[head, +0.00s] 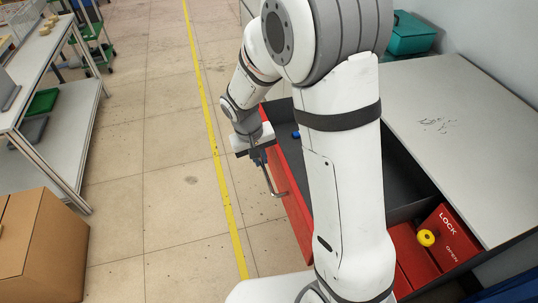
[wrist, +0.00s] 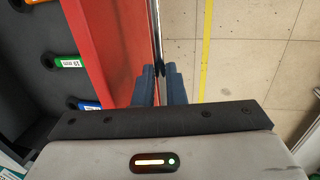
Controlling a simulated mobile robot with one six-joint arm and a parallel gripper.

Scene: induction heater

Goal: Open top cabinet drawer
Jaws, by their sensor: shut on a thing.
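The top drawer has a red front (head: 289,186) and a dark interior, and it stands pulled out from the cabinet (head: 470,130). My arm hides much of it in the head view. Its metal bar handle (head: 270,182) runs along the red front. My gripper (head: 259,157) is at the far end of this handle. In the wrist view, the two blue-grey fingers of my gripper (wrist: 159,85) are closed around the handle bar (wrist: 158,35), beside the red drawer front (wrist: 95,45).
Inside the drawer lie labelled items, one green (wrist: 63,62), one blue (wrist: 85,103). A red LOCK/OPEN panel with a yellow knob (head: 426,238) is at the right. A cardboard box (head: 45,245) and white table (head: 60,125) stand left. The floor between is clear.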

